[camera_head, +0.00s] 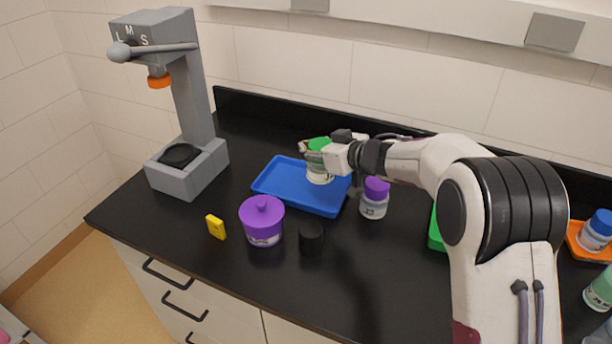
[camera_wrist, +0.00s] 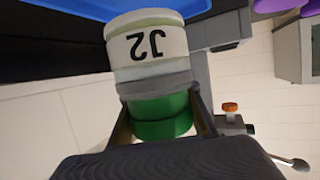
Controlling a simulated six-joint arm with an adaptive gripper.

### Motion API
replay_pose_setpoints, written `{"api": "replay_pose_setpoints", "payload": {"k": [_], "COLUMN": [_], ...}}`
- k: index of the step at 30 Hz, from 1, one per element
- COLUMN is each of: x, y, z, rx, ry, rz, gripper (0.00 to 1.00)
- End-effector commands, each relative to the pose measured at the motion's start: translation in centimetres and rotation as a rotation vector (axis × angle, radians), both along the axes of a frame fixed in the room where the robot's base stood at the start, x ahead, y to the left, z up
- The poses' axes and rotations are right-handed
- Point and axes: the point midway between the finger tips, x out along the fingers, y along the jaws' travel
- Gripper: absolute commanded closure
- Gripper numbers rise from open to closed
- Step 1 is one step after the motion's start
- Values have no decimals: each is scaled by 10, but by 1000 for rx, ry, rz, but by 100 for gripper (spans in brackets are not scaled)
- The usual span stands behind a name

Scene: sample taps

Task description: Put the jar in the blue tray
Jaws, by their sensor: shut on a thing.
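The jar is a clear jar with a green lid and a white label; in the head view the jar (camera_head: 319,173) shows at the right part of the blue tray (camera_head: 290,197). In the wrist view the jar (camera_wrist: 148,50) has the label "J2", upside down in the picture. My gripper (camera_head: 318,147) is shut on its green lid, and the fingers (camera_wrist: 160,115) show on both sides of the lid. The blue tray (camera_wrist: 85,8) also shows beyond the jar's base. I cannot tell whether the base touches the tray floor.
A purple-lidded jar (camera_head: 374,198) stands close to the tray's right side. A purple pot (camera_head: 262,220), a black cylinder (camera_head: 311,238) and a yellow block (camera_head: 216,227) stand in front. A grey press (camera_head: 187,110) is at left. An orange tray (camera_head: 578,240) is at far right.

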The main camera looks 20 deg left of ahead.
Motion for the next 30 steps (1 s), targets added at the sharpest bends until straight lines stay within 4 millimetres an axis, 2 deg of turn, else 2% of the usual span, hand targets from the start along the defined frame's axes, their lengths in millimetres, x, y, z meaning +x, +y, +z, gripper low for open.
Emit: {"api": "replay_pose_setpoints", "payload": {"k": [3, 9, 23, 30], "x": [0, 0, 0, 0], "y": [0, 0, 0, 0], "z": [-18, -41, -47, -67], "rx": [-1, 0, 1, 0], "ry": [4, 2, 0, 2], "rz": [0, 0, 0, -1], "gripper": [100, 100, 100, 100]}}
